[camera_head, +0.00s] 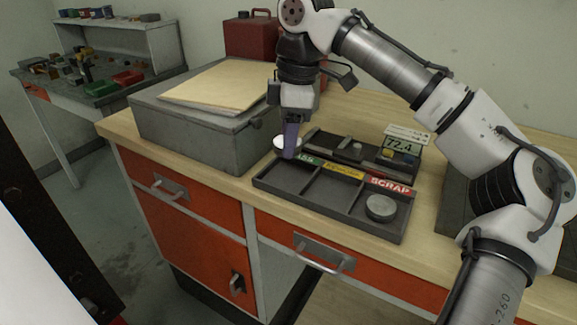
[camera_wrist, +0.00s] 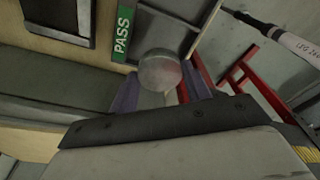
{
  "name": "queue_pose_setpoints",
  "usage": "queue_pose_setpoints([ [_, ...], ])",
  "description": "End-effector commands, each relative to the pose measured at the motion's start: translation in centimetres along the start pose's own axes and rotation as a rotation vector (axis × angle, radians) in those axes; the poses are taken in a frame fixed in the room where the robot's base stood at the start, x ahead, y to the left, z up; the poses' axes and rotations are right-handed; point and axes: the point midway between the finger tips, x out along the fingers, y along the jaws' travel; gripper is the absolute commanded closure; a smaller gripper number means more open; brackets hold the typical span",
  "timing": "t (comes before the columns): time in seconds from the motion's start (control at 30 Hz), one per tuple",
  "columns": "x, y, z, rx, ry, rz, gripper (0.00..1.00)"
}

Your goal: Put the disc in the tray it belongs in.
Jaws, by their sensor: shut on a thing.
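My gripper (camera_head: 290,152) is shut on a pale metal disc (camera_head: 280,142), at the left end of the dark divided tray (camera_head: 330,205). In the wrist view the disc (camera_wrist: 160,70) sits between my two purple-grey fingers (camera_wrist: 160,92), beside the green PASS label (camera_wrist: 123,33). The tray has a green label, partly hidden by my gripper in the head view, a yellow label (camera_head: 343,170) in the middle and a red SCRAP label (camera_head: 391,185) at the right. Another grey disc (camera_head: 380,207) lies in the SCRAP compartment. The left and middle compartments look empty.
A dark fixture (camera_head: 350,148) with a display (camera_head: 397,146) reading 72.4 stands behind the tray. A grey metal box (camera_head: 195,125) with a board (camera_head: 215,83) on top stands close on the left. A red case (camera_head: 248,38) is at the back.

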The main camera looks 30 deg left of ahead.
Motion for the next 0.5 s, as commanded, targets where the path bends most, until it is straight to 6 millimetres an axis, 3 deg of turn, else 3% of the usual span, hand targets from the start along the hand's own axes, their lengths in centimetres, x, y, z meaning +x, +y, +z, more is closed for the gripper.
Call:
queue_pose_setpoints([
  [0.5, 6.1, 0.0, 0.8, 0.000, 0.000, 0.000, 0.91],
])
